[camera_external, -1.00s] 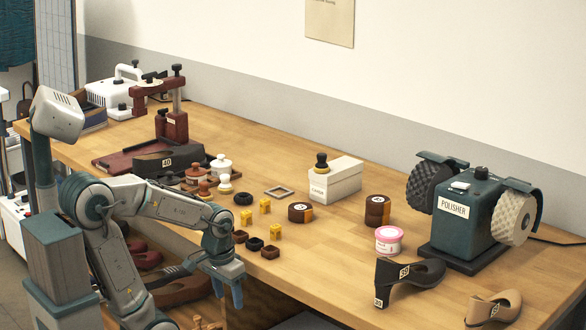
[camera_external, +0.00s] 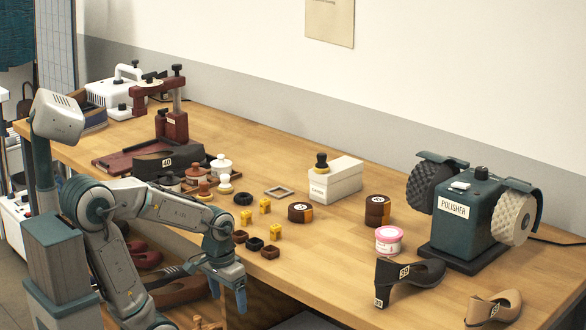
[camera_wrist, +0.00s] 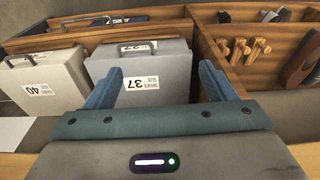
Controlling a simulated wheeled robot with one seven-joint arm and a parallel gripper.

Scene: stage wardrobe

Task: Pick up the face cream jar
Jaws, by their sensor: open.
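A small white jar with a pink lid (camera_external: 389,240), which looks like the face cream jar, stands upright on the right part of the wooden bench, behind the black heeled shoe. Its label is too small to read. My gripper (camera_external: 228,288) hangs past the bench's front edge, well to the left of the jar and apart from it. In the wrist view my gripper (camera_wrist: 160,88) is open and empty, its two blue fingers spread. The jar is not in the wrist view.
A black heeled shoe (camera_external: 408,280) and a polisher (camera_external: 470,213) stand close to the jar. Brown striped tins (camera_external: 377,210), a white box (camera_external: 336,182) and yellow blocks (camera_external: 265,206) lie further left. The wrist view shows grey cases (camera_wrist: 140,78) in a wooden rack below the bench.

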